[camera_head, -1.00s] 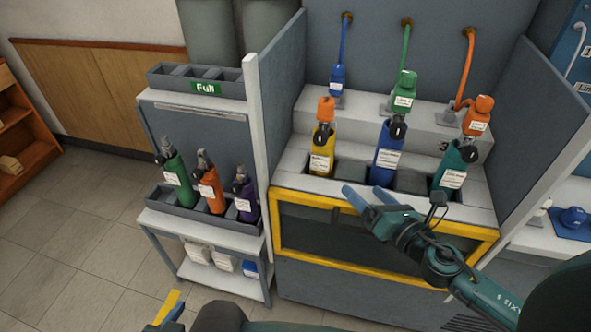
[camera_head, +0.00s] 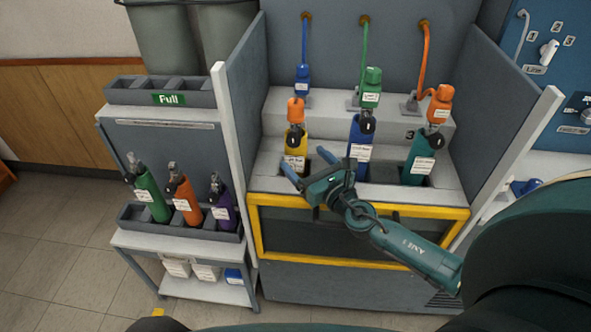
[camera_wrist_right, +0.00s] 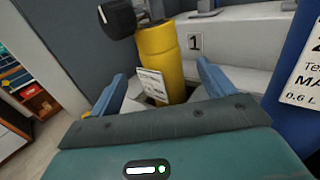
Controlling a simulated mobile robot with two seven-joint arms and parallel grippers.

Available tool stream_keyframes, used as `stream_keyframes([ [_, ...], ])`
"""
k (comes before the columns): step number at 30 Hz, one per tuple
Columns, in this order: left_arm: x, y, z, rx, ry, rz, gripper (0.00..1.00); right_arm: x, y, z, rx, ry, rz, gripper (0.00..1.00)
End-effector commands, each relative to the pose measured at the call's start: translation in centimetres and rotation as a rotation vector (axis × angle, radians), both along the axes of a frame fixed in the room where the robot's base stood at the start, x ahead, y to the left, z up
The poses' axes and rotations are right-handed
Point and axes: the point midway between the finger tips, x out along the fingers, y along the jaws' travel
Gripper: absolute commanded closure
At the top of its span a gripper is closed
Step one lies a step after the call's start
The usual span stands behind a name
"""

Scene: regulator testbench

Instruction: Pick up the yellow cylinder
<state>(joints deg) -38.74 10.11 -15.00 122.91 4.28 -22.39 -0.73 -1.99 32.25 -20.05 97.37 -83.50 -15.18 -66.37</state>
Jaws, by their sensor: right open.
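The yellow cylinder (camera_head: 296,162) stands in the left slot of the bench, with a black knob and an orange connector above it. In the right wrist view the yellow cylinder (camera_wrist_right: 163,60) has a white label and stands slightly tilted beside a plate marked 1. My right gripper (camera_head: 306,164) is open in front of it. In the wrist view its blue fingers (camera_wrist_right: 163,80) appear to either side of the cylinder, with gaps; I cannot tell how deep they reach. A yellow piece at the head view's bottom edge may be my left gripper (camera_head: 158,312).
A blue cylinder (camera_head: 360,143) and a teal cylinder (camera_head: 421,158) stand to the right in the bench. A side panel (camera_head: 245,90) rises close on the left. A rack (camera_head: 185,230) beyond it holds green, orange and purple cylinders. An empty tray (camera_head: 120,92) is marked Full.

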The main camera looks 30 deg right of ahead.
Motion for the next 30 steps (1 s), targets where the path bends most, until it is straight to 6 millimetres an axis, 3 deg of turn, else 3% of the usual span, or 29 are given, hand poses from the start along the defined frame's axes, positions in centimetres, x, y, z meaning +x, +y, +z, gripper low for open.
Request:
stream_keyframes([
  [12, 0.0, 0.0, -0.1, 0.001, 0.001, -0.001, 0.49, 5.0, 0.6, 0.0, 0.000, -0.001, 0.000, 0.19],
  [20, 0.0, 0.0, -0.1, 0.000, 0.001, -0.001, 0.49, 5.2, 0.7, 0.0, 0.001, 0.000, 0.001, 0.19],
  [30, 0.0, 0.0, -0.1, 0.000, 0.001, 0.000, 0.49, 5.2, 0.7, 0.0, 0.001, 0.000, 0.001, 0.45],
])
